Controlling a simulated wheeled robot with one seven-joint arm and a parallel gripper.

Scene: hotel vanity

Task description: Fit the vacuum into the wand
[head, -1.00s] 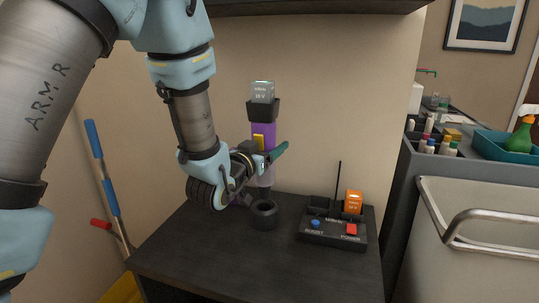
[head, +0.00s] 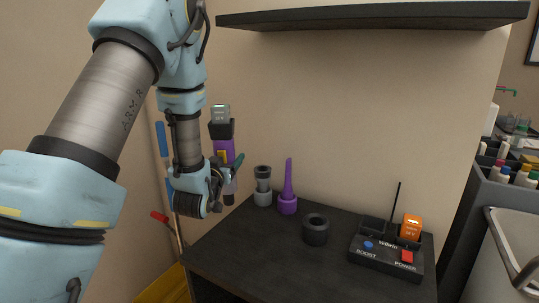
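My gripper (head: 229,168) is shut around a purple handheld device (head: 223,147), which I take to be the vacuum. It is upright, with a black collar and a grey block on top; its narrower lower end is partly hidden by my gripper. It is in the air at the table's left side. A purple tapered nozzle (head: 288,188) stands upright at the back left of the table. A grey and black tubular piece (head: 263,187) stands left of it. A black ring-shaped holder (head: 315,229) sits nearer the front. I cannot tell which of these is the wand.
A black dock (head: 386,259) with blue and red buttons, an antenna and an orange block (head: 411,227) stands on the right of the dark table (head: 262,255). A shelf (head: 375,16) hangs above. A grey cart with bottles is at the right. Poles lean at the left.

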